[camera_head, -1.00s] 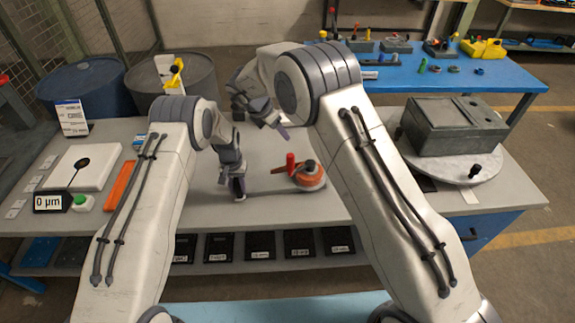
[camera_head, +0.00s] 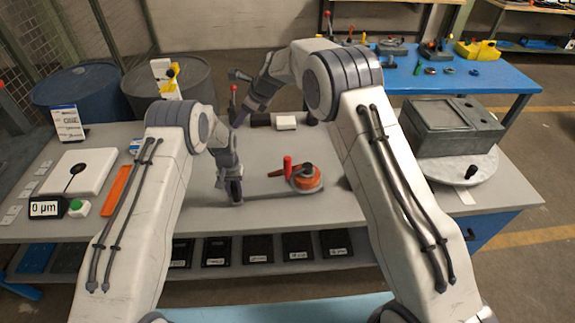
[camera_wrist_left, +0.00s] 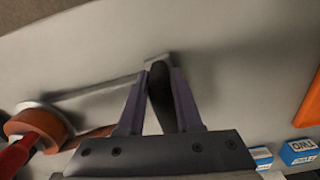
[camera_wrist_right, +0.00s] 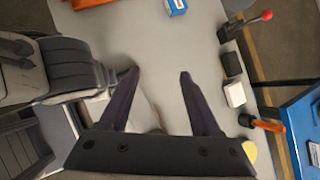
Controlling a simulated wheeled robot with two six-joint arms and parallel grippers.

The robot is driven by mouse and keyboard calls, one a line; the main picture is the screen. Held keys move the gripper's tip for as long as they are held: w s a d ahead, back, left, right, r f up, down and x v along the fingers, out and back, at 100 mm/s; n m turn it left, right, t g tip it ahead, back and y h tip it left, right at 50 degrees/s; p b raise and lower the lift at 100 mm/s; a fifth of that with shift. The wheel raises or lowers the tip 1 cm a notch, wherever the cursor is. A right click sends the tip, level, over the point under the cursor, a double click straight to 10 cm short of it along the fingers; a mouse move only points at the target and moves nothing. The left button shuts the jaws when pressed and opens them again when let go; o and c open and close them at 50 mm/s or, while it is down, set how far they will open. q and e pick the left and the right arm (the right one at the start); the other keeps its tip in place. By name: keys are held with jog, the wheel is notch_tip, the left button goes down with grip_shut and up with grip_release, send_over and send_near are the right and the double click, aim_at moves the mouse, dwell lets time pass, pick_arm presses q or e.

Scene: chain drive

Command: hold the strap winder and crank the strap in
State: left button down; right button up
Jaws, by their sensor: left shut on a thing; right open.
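The strap winder (camera_head: 306,178) is a round orange unit with a dark hub on the grey table. Its orange crank carries an upright red knob (camera_head: 287,166). A grey bar or strap runs left from it to an upright dark grip (camera_wrist_left: 161,95). My left gripper (camera_head: 236,197) is shut on this grip, with one finger on each side in the left wrist view (camera_wrist_left: 159,78). The winder also shows at the left edge there (camera_wrist_left: 45,124). My right gripper (camera_wrist_right: 160,75) is open and empty, above the table behind the winder. It is apart from the red knob.
Behind the winder stand a white block (camera_wrist_right: 235,95), a dark block (camera_wrist_right: 231,64) and a red-knobbed lever (camera_wrist_right: 250,20). A grey box (camera_head: 440,128) sits on a round turntable (camera_head: 483,165) at right. An orange bar (camera_head: 117,190) lies at left. The table around the winder is mostly clear.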

jog(key=s+d+f+n+g+h, duration=0.2)
jog(key=s+d+f+g+h, duration=0.15)
jog(key=d, duration=0.25)
jog(key=n+h, duration=0.2)
send_near(287, 165)
jog(key=shift+w+r+g, duration=0.1)
jog(key=shift+w+g, duration=0.35)
jog(key=shift+w, duration=0.65)
jog(key=shift+d+f, duration=0.15)
jog(key=shift+f, duration=0.2)
notch_tip(287, 165, down, 11)
jog(key=shift+f, duration=0.1)
grip_shut()
